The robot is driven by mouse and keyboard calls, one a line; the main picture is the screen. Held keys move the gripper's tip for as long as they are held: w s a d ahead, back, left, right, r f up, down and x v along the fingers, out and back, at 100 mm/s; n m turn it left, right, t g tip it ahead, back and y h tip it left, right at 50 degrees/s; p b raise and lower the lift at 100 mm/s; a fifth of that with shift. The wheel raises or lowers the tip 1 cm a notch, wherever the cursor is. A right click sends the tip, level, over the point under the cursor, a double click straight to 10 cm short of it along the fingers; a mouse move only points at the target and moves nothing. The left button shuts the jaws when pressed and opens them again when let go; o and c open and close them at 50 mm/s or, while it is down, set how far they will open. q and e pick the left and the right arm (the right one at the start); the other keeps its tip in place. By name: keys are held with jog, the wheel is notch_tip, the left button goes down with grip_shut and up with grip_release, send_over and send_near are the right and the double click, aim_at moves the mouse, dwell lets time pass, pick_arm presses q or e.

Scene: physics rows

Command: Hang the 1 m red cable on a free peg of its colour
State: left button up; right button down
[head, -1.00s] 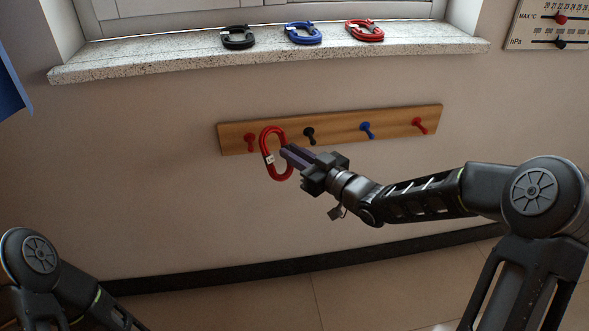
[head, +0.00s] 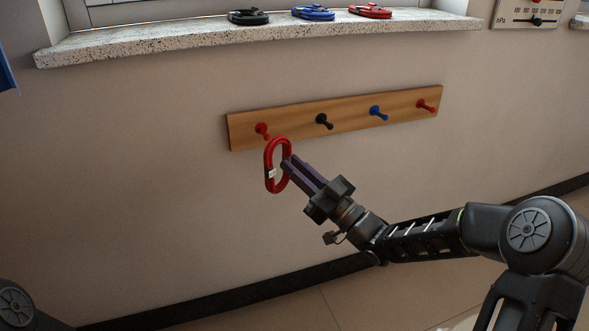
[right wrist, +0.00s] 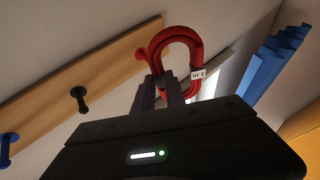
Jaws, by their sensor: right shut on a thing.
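The red cable (head: 287,150) is a long looped coil with a white tag, held upright. My right gripper (head: 288,166) is shut on its right side; the coil also shows in the right wrist view (right wrist: 193,43) between the finger ends (right wrist: 165,88). The left red peg (head: 262,130) is bare in the head view, with the coil's top just below and right of its tip. In the right wrist view this peg (right wrist: 141,54) meets the coil's left edge in the picture; I cannot tell if they touch. The right red peg (head: 426,105) is bare. My left gripper is out of view.
The wooden peg board (head: 290,116) also carries a bare black peg (head: 323,121) and a bare blue peg (head: 378,113). Black (head: 248,17), blue (head: 313,13) and red (head: 371,11) coils lie on the stone sill (head: 150,48) above. The wall below the board is clear.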

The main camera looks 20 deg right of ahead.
jog(key=shift+w, duration=0.15)
jog(key=shift+w+a+f+b, duration=0.15)
jog(key=shift+w+b, duration=0.05)
jog(key=shift+w, duration=1.25)
jog(key=shift+w+a+f+b, duration=0.1)
jog(key=shift+w+f+b, duration=0.05)
jog(key=shift+w, duration=1.3)
jog(key=w+b, duration=0.1)
jog(key=w, duration=0.1)
jog(key=w+f, duration=0.1)
jog(key=w, duration=0.1)
jog(key=shift+w+f+b, duration=0.15)
jog(key=shift+w+b, duration=0.2)
jog(key=shift+b, duration=0.05)
